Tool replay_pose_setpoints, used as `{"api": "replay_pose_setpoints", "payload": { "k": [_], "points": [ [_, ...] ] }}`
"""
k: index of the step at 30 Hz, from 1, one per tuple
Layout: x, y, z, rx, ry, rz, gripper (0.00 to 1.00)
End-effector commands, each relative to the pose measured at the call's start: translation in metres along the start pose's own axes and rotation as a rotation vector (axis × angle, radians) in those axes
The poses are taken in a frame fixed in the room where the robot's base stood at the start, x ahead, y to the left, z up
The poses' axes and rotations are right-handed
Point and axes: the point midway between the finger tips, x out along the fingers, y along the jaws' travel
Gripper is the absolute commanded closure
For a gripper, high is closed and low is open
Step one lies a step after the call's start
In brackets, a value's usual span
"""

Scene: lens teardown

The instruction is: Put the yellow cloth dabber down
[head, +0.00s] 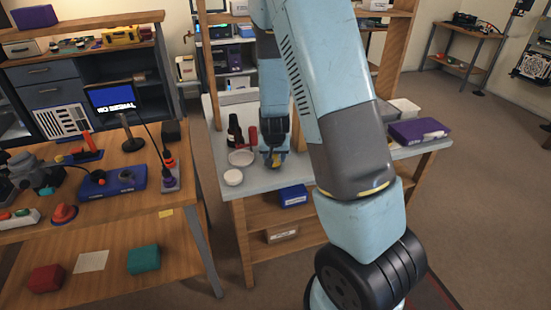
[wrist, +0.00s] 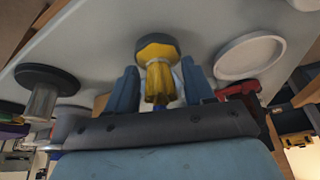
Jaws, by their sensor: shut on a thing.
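The yellow cloth dabber (wrist: 157,82) is between the two blue fingers of my gripper (wrist: 158,88) in the wrist view. Its wide round end, yellow with a dark face, points away from the gripper toward the grey worktop (wrist: 110,42). My gripper is shut on it. In the head view my gripper (head: 275,158) is low over the left part of the grey worktop (head: 222,113), and a small patch of the yellow dabber (head: 277,163) shows at its tip. I cannot tell whether the dabber touches the worktop.
A white dish (head: 241,158), a white round pot (head: 233,177), a dark bottle (head: 234,131) and a red item (head: 253,138) stand close left of my gripper. A purple box (head: 418,131) lies at the right end. A dark disc on a metal stem (wrist: 46,82) shows in the wrist view.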

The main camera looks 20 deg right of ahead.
Motion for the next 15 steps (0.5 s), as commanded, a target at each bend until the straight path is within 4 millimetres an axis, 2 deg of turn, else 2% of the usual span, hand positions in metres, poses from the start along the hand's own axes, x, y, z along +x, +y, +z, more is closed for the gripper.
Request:
{"api": "replay_pose_setpoints", "payload": {
  "k": [3, 13, 14, 15],
  "points": [
    [0.0106, 0.0026, 0.0041, 0.005, -0.001, 0.002, 0.86],
    [0.0127, 0.0036, 0.0047, 0.005, 0.000, 0.002, 0.86],
    [0.0127, 0.0032, 0.0047, 0.004, 0.000, 0.001, 0.46],
    [0.0125, 0.0027, 0.0048, 0.003, 0.000, 0.001, 0.42]
  ]
}}
